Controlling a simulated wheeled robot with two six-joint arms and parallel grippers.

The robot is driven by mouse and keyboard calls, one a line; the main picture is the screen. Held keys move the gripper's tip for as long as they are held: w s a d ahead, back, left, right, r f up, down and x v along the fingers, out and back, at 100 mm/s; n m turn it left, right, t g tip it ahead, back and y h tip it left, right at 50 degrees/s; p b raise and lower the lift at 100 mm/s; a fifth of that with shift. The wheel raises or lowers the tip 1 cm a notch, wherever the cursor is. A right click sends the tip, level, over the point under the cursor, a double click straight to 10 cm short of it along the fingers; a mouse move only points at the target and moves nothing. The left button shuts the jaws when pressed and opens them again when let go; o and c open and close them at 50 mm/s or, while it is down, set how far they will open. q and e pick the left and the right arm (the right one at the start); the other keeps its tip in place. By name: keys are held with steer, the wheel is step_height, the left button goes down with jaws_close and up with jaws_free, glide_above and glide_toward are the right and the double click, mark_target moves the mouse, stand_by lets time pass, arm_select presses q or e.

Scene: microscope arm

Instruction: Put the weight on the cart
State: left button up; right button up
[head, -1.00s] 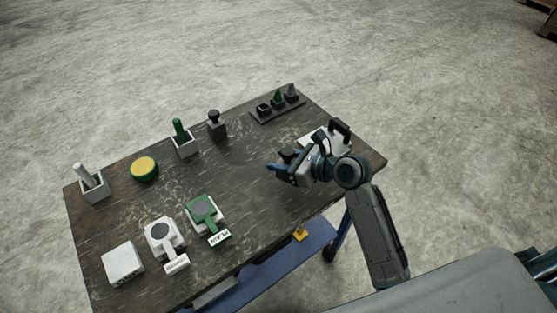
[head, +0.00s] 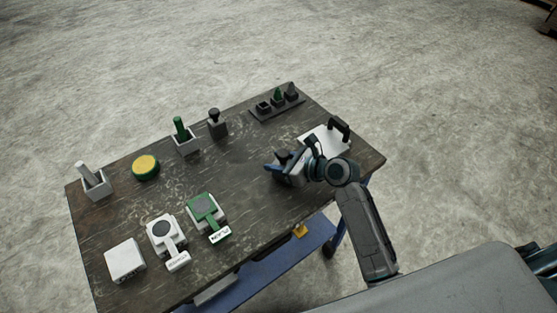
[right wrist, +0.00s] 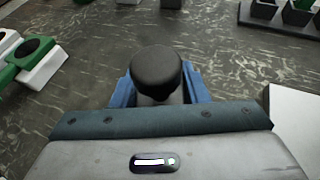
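A dark weight with a round black knob (head: 282,157) is at my right gripper (head: 271,170). In the right wrist view the knob (right wrist: 157,70) stands up between the blue fingers (right wrist: 157,92), which close around the part under it. The weight's lower body is hidden, so I cannot tell whether it touches the table. A white flat platform with a black handle (head: 340,128), which looks like the cart, sits at the table's right end, just behind my right gripper. Its edge also shows in the right wrist view (right wrist: 296,120). My left gripper is out of view.
On the dark wooden table (head: 240,175) stand another dark knobbed block (head: 217,125), a black rack (head: 278,106), a green-handled holder (head: 184,138), a yellow-green disc (head: 146,167), a white-handled holder (head: 95,183), a green device (head: 204,210) and white devices (head: 165,237). The table's middle is clear.

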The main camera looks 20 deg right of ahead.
steer(key=o, duration=0.4)
steer(key=shift+r, duration=0.1)
steer(key=b+v, duration=0.1)
steer(key=v, duration=0.9)
steer(key=shift+d+r, duration=0.1)
steer(key=shift+v, duration=0.95)
